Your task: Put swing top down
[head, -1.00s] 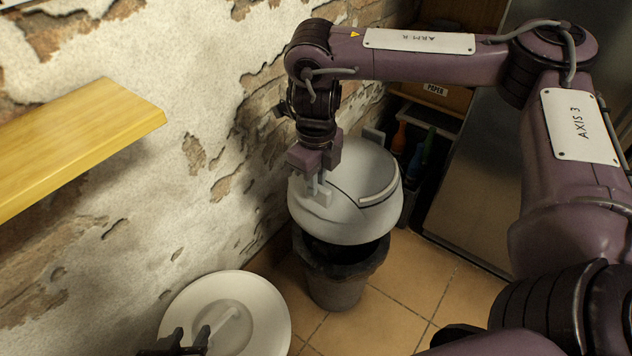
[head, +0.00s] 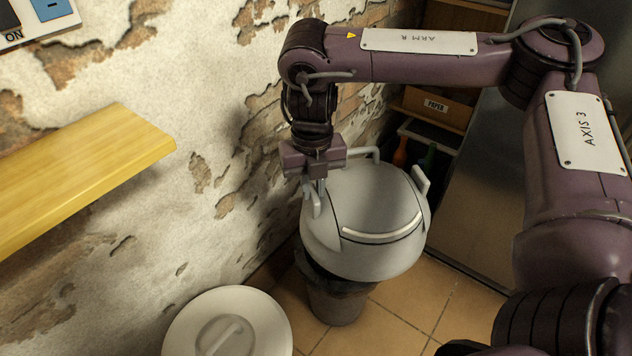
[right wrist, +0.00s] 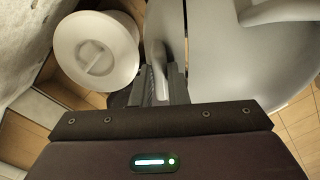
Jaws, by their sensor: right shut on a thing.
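The swing top (head: 375,200) is a pale grey dome with a flap, a light strip along the flap's edge and upright handles. It sits over the dark bin (head: 338,303), shifted to the right of it and slightly tilted. I cannot tell whether the two touch. My right gripper (head: 314,190) is shut on the handle on the top's left side. In the right wrist view the top (right wrist: 230,60) fills the right side, with its handle (right wrist: 157,55) between my fingers (right wrist: 158,85). The bin's opening is hidden under the top. My left gripper is out of view.
A round white lid (head: 187,328) with a bar handle lies at the bottom left. A yellow shelf (head: 80,175) juts from the peeling wall. A box marked PAPER (head: 435,105) and bottles stand behind. Tiled floor is free right of the bin.

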